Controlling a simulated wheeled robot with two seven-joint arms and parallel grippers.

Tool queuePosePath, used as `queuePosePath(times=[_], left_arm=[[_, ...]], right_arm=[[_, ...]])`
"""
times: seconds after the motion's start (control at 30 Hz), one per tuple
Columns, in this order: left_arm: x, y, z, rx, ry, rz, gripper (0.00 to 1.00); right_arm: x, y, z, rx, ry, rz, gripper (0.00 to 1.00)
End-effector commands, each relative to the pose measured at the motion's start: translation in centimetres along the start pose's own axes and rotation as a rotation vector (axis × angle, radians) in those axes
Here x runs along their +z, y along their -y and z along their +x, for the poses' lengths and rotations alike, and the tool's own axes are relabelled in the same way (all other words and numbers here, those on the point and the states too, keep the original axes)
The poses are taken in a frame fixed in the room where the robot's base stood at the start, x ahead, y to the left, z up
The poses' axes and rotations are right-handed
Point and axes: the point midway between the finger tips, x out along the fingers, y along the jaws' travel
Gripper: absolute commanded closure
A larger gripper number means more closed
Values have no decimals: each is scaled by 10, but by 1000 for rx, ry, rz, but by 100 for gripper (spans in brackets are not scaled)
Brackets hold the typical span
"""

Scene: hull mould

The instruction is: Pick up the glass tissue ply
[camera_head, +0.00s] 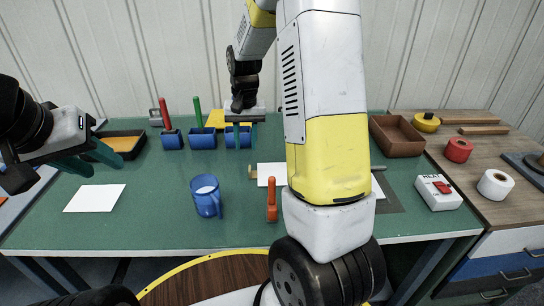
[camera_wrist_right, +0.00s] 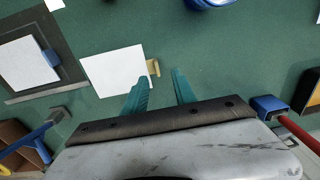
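Several white sheets lie flat on the green bench; which one is the glass tissue ply I cannot tell. One white sheet (camera_head: 95,198) lies at the front left. A middle sheet (camera_head: 270,174) with a tan tab at its edge is partly hidden by my right arm; it also shows in the right wrist view (camera_wrist_right: 112,76). Another sheet on a dark board shows in the wrist view (camera_wrist_right: 27,62). My left gripper (camera_head: 104,160) is open and empty, above and behind the front-left sheet. My right gripper (camera_head: 241,143) is open and empty over the bench's back, its fingers (camera_wrist_right: 160,78) apart.
Blue holders (camera_head: 203,139) and a dark tray (camera_head: 123,140) line the back. A brown box (camera_head: 397,136) and a HEAT switch box (camera_head: 438,193) are at right.

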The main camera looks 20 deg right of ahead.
Motion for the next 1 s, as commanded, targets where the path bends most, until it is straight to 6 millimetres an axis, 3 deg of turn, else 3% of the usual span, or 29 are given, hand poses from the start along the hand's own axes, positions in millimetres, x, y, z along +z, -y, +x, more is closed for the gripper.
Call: queuePosePath(times=[0.1, 0.47, 0.73, 1.0], left_arm=[[0, 0, 0, 0, 0, 0, 60], [0, 0, 0, 0, 0, 0, 60], [0, 0, 0, 0, 0, 0, 60], [0, 0, 0, 0, 0, 0, 60]], right_arm=[[-9, 1, 24, 30, 27, 14, 67], [-11, 0, 61, 41, 37, 22, 67], [-11, 2, 100, 41, 38, 22, 67], [-11, 2, 110, 39, 34, 21, 67]])
